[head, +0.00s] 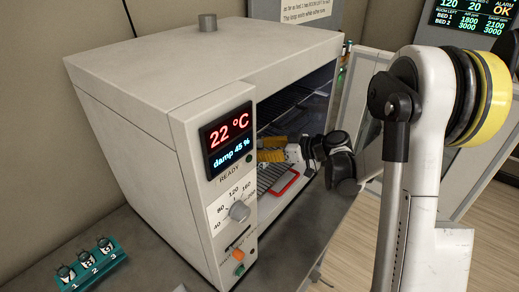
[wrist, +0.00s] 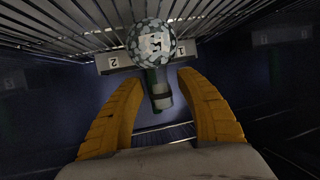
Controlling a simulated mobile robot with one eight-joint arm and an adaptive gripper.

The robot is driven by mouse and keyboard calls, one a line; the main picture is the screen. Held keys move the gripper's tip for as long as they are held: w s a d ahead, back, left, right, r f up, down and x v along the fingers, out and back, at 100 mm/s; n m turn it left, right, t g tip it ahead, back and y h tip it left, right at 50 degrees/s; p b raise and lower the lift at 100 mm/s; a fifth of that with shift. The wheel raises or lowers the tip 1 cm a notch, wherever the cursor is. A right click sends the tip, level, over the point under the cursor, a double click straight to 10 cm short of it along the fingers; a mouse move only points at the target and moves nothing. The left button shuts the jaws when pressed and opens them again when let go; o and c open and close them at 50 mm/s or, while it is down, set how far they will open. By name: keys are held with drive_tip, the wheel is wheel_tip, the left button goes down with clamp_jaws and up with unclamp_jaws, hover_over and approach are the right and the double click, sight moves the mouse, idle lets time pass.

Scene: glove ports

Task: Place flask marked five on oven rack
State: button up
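The flask (wrist: 152,42) shows in the wrist view as a round body with speckled contents and a mark that looks like a 5. Its body is at the wire oven rack (wrist: 60,32), beside a pale numbered strip (wrist: 115,62). The wrist picture looks upside down, with the rack at the top. My gripper (wrist: 160,84) has its yellow fingers spread on both sides of the flask's greenish neck, with visible gaps. In the head view my gripper (head: 270,150) is inside the open oven (head: 150,75); the flask cannot be made out there.
A red-edged frame (head: 283,184) lies low inside the oven, below my gripper. The oven's control panel (head: 228,180) stands left of the opening. A teal holder (head: 92,268) with numbered slots sits on the bench at lower left. The oven walls are close around my gripper.

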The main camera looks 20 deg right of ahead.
drive_tip(key=shift+r, duration=0.15)
drive_tip(key=shift+s+d+r+p, duration=0.2)
drive_tip(key=shift+d+p, duration=0.1)
drive_tip(key=shift+p, duration=0.05)
drive_tip(key=p+v, duration=0.3)
drive_tip(key=v, duration=0.8)
drive_tip(key=s+a+r+m+g+h, duration=0.3)
drive_tip(key=s+a+m+h, duration=0.2)
drive_tip(key=s+a, duration=0.4)
drive_tip(key=s+r+m+h, duration=0.1)
drive_tip(key=s+m+h, duration=0.3)
drive_tip(key=s, duration=0.9)
drive_tip(key=shift+s+d+t+h, duration=0.2)
drive_tip(key=shift+d+t+h, duration=0.15)
drive_tip(key=shift+h, duration=0.25)
